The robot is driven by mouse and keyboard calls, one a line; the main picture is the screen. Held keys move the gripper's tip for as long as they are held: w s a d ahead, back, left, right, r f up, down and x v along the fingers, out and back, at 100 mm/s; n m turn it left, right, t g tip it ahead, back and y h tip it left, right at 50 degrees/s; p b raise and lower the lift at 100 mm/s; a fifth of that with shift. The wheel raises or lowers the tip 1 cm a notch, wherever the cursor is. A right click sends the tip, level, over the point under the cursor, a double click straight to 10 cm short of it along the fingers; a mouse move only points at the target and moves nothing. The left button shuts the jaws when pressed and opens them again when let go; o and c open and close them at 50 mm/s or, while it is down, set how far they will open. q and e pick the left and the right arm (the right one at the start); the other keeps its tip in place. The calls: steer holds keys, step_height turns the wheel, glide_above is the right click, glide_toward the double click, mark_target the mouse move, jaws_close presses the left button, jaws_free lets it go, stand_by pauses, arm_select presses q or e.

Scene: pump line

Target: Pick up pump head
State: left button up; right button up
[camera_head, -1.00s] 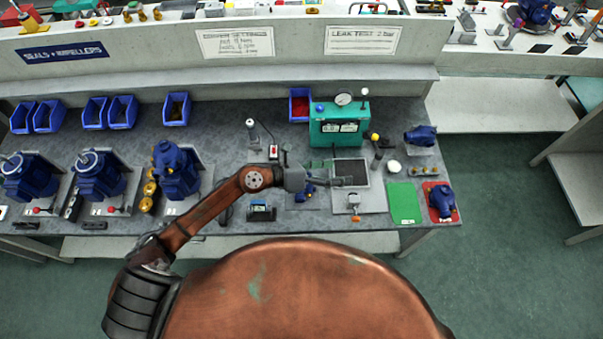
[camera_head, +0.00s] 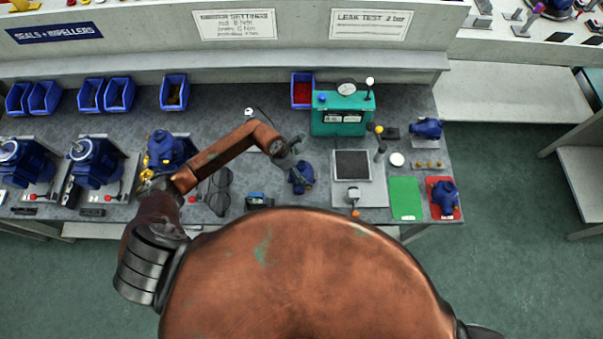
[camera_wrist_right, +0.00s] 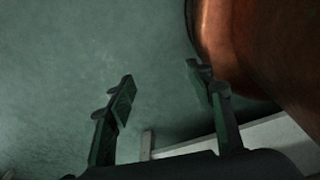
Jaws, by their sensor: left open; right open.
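A blue pump head (camera_head: 300,178) sits on the grey bench left of the dark square pad. Another blue pump head (camera_head: 445,195) lies on the red mat (camera_head: 437,214) at the bench's right end, and a similar blue part (camera_head: 427,129) stands behind it. My left gripper (camera_head: 297,145) is open and empty, just behind and above the first pump head, apart from it as far as I can tell. My right gripper (camera_wrist_right: 160,80) is open and empty in the right wrist view, with green floor behind it. It does not show in the head view.
A teal leak tester (camera_head: 341,117) stands behind the dark pad (camera_head: 353,165). A green mat (camera_head: 406,198) lies empty beside the red one. Blue pump bodies (camera_head: 95,162) stand on plates at left. Blue bins (camera_head: 174,92) line the back.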

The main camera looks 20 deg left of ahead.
arm_select(q)
steer(key=shift+x, duration=0.8)
steer(key=shift+d, duration=0.15)
steer(key=c, duration=0.7)
steer(key=shift+r, duration=0.1)
steer(key=c, duration=0.6)
steer(key=shift+w, duration=0.1)
steer(key=shift+c, duration=0.6)
arm_select(e)
steer(key=shift+w+a, duration=0.1)
steer(key=shift+w, duration=0.6)
arm_select(q)
steer(key=shift+r, duration=0.1)
